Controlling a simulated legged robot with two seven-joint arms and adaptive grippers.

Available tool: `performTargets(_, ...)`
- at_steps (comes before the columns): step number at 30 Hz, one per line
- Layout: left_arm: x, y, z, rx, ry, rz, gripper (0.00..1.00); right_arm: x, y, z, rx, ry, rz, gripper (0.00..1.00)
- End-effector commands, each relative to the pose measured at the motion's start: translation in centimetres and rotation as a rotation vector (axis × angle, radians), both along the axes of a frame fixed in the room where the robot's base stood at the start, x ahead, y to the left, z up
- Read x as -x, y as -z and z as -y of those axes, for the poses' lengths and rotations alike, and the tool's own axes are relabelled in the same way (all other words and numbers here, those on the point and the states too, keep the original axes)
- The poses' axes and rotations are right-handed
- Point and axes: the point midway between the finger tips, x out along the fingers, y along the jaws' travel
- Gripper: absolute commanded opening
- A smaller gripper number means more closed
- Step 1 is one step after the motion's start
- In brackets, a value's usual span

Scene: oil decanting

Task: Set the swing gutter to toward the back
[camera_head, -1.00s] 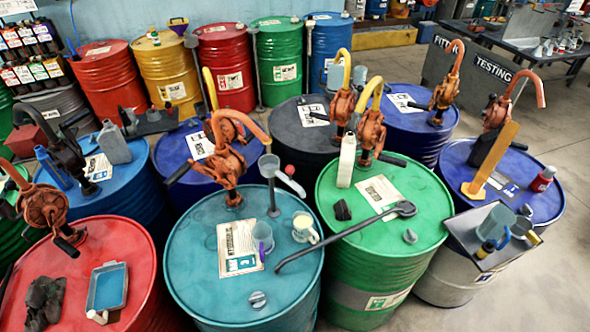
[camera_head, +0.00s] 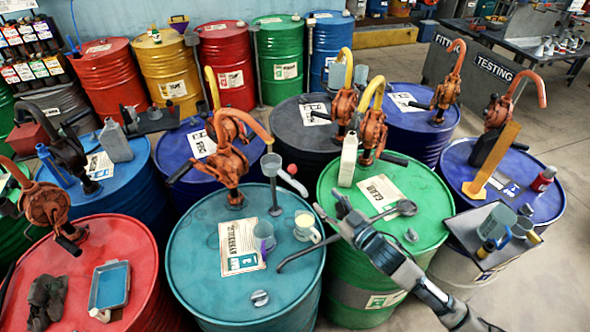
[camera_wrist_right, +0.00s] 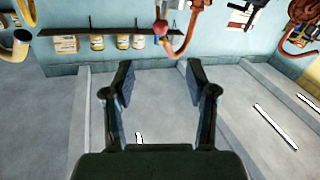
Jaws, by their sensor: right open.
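The swing gutter (camera_head: 294,184) is a short pale grey trough with a red knob (camera_head: 292,169) on it. In the head view it is beside the grey funnel stand (camera_head: 272,180), behind the teal drum's mug, and slants down to the right. My right gripper (camera_head: 331,206) is open and empty, in front of and to the right of the gutter, apart from it. In the right wrist view the open fingers (camera_wrist_right: 157,78) have nothing between them, and a red knob (camera_wrist_right: 160,28) shows beyond them. My left gripper is not in view.
The teal drum (camera_head: 200,285) carries a cream mug (camera_head: 306,226), a purple-grey cup and a label sheet. Orange hand pumps (camera_head: 228,165) stand close by on the left and right.

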Motion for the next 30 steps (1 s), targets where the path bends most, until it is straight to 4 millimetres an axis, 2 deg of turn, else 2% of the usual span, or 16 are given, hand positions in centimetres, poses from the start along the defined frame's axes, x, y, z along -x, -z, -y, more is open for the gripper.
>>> performTargets(9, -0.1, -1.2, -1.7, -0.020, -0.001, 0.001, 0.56, -5.4, -0.2, -3.5, -0.005, 0.001, 0.000, 0.57)
performTargets(18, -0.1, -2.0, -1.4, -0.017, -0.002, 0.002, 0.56, -10.7, -0.2, -7.5, -0.004, 0.002, 0.000, 0.57)
performTargets(24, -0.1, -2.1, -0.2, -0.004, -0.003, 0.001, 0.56, -12.7, -0.1, -9.1, -0.002, 0.002, 0.000, 0.57)
performTargets(30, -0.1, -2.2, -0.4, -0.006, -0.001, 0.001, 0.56, -13.2, 0.0, -9.6, -0.002, 0.002, 0.000, 0.57)
